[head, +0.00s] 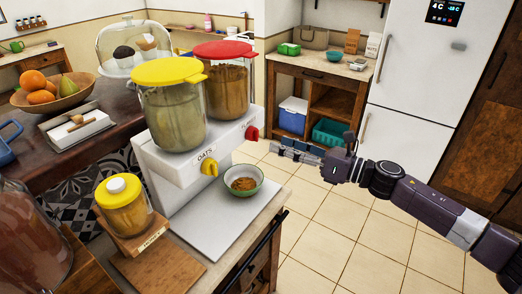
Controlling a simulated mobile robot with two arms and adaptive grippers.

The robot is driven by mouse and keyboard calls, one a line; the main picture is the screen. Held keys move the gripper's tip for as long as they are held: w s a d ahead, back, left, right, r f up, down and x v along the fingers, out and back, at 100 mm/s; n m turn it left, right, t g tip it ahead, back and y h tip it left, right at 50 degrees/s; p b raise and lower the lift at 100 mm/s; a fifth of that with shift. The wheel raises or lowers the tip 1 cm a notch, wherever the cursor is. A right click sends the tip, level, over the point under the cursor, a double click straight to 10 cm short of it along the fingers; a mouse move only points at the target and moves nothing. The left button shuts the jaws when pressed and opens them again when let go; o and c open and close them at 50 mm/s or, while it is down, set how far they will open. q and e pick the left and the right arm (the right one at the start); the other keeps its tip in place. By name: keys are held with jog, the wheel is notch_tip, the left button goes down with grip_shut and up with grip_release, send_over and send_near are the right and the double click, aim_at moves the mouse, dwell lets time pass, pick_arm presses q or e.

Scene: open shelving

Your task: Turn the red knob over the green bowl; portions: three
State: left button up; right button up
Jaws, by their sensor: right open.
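The red knob (251,132) sticks out of the front of a white dispenser (180,176), below the red-lidded jar (226,92). The green bowl (259,186) stands on the dispenser's white base plate and holds a brown heap. It lies nearer the yellow knob (209,169) in the picture than straight under the red one. My right gripper (281,149) comes in from the right, open and empty, just to the right of the red knob. A small gap seems to separate them. My left gripper is out of view.
A yellow-lidded jar (172,115) sits over the yellow knob, beside an "OATS" label. A small yellow-lidded jar (125,210) stands on a wooden stand to the left. A wooden counter edge runs below the base plate. Open tiled floor (320,215) lies to the right.

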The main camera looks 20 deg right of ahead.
aim_at(258, 137)
jog(key=shift+n, duration=0.7)
jog(key=p+x, duration=0.3)
jog(key=x, duration=0.5)
jog(key=shift+s, duration=0.1)
jog(key=c, duration=1.2)
jog(key=shift+o, duration=0.2)
jog(key=shift+f+m, duration=0.1)
jog(key=shift+m, duration=0.2)
